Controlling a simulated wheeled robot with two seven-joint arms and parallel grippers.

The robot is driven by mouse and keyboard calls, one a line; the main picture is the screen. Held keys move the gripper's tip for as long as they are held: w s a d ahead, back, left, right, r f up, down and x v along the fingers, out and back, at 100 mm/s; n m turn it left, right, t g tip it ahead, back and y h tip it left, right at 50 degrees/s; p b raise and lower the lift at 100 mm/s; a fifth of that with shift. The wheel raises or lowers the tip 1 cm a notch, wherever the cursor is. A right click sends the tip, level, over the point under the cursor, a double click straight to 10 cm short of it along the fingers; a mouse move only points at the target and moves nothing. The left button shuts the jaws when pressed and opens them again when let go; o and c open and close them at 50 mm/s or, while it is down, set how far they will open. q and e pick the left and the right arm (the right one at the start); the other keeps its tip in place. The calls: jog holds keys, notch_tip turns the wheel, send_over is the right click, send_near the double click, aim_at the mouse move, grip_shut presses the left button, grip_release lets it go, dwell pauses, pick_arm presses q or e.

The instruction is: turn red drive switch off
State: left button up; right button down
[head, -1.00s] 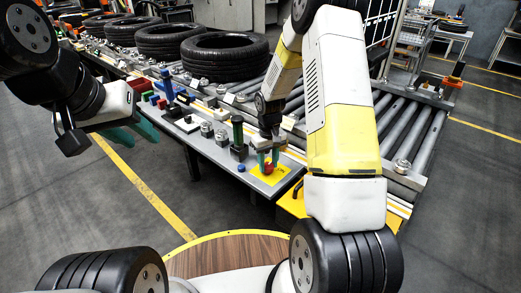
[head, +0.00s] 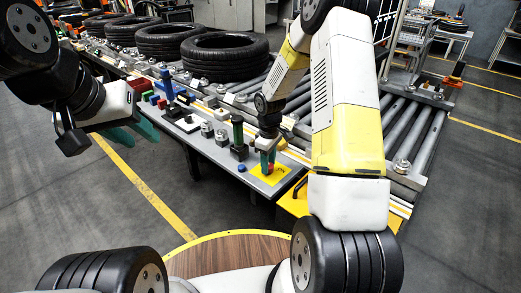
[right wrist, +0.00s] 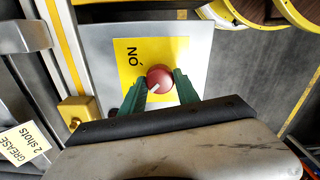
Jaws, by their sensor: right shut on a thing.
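The red drive switch is a round red knob (right wrist: 160,79) with a white mark, set on a yellow plate (right wrist: 130,58) with black letters, partly covered. In the head view the knob (head: 271,168) shows at the right end of the grey control panel. My right gripper (right wrist: 159,86) points down at the panel, its green fingers on opposite sides of the knob and shut on it. The white mark points obliquely in the right wrist view. My left gripper (head: 140,130) hangs in the air at the left, its green fingers apart and empty.
Several other controls, among them a green lever (head: 238,134) and a blue button (head: 241,168), stand on the panel left of my right gripper. Behind lie the roller conveyor (head: 408,125) and black tyres (head: 224,57). The floor left of the panel is clear.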

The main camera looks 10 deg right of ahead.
dwell(0.3)
jog(key=c, duration=0.9)
grip_release()
jog(key=shift+r, duration=0.1)
notch_tip(320, 180, up, 8)
jog(key=shift+f, duration=0.15)
